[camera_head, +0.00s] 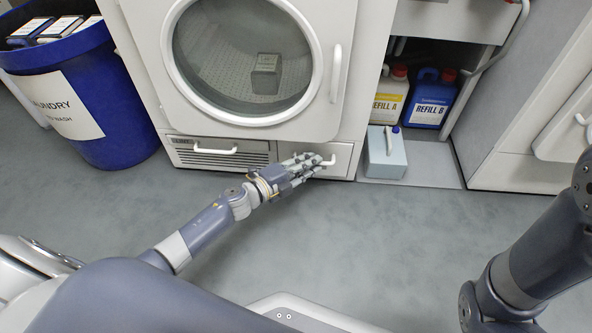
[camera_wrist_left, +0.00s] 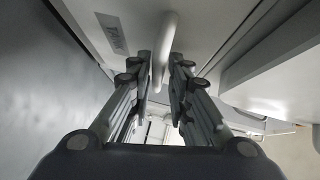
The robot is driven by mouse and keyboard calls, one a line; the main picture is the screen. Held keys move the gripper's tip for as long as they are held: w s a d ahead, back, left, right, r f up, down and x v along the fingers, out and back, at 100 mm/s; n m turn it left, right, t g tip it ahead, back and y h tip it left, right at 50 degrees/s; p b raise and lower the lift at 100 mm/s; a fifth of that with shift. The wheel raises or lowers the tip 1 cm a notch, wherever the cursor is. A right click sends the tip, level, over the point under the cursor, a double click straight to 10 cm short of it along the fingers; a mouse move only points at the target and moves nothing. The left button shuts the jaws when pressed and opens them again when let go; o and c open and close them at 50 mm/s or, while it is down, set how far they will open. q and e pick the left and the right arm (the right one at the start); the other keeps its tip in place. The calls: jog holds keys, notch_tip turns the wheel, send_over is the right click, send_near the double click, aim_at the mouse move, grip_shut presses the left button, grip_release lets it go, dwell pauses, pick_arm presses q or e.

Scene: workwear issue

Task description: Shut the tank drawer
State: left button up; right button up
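The tank drawer (camera_head: 343,152) is the small white front at the lower right of the machine, with a white handle. In the left wrist view its front carries a TANK label (camera_wrist_left: 112,33), and its pale bar handle (camera_wrist_left: 168,35) lies between the fingers. My left gripper (camera_head: 312,163) is at the handle and covers part of the drawer. Its two fingers (camera_wrist_left: 160,75) stand apart on either side of the bar, with narrow gaps. How far the drawer stands out is hard to tell. My right gripper is out of view.
The machine's round door (camera_head: 245,60) is above, and a vented panel (camera_head: 215,153) is left of the drawer. A light-blue container (camera_head: 385,155) stands close on the right, before Refill A (camera_head: 389,97) and Refill B (camera_head: 431,100). A blue bin (camera_head: 110,100) is left. Floor in front is clear.

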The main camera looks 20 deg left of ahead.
pick_arm(q)
jog(key=v, duration=1.1)
jog(key=shift+s, duration=0.2)
